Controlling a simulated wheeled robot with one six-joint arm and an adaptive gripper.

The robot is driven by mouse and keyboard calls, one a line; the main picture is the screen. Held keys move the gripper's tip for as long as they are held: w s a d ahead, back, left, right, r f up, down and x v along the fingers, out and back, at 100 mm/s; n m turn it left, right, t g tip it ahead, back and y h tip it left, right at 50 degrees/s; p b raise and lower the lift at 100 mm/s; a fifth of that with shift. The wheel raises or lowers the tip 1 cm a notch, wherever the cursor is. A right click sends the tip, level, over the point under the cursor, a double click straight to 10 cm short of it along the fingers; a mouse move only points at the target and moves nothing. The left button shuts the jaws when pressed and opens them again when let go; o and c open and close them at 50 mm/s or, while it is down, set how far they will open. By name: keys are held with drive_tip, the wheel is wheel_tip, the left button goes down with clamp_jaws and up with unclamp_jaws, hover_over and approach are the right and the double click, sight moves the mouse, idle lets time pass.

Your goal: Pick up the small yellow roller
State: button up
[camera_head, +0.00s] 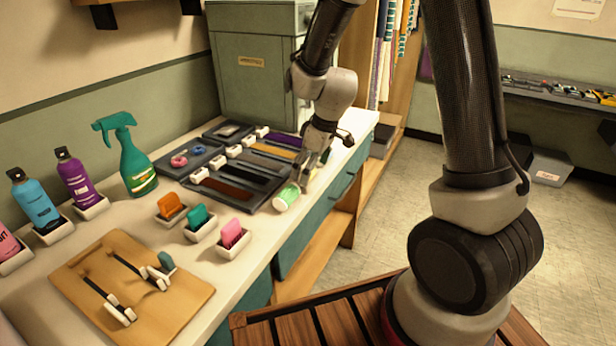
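My gripper (306,180) points down over the right edge of the white counter, beside a dark tray. A small patch of pale yellow (320,172) shows just right of the fingers. It may be the small yellow roller, but the gripper mostly hides it. A green and white roller (287,197) lies on the counter just left of and in front of the fingertips. The fingers are too small and overlapped here to tell whether they are open or hold anything.
The dark tray (222,197) holds several coloured strips with white ends. Orange, teal and pink blocks sit in white holders (228,245) nearer me. A green spray bottle (132,160), other bottles and a wooden board (190,300) stand left. A green cabinet (255,75) stands behind.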

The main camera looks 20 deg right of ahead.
drive_tip(key=shift+w+a+f, duration=0.1)
drive_tip(key=shift+f, duration=0.4)
drive_tip(key=c, duration=0.9)
drive_tip(key=shift+c, duration=0.2)
drive_tip(key=shift+r, duration=0.1)
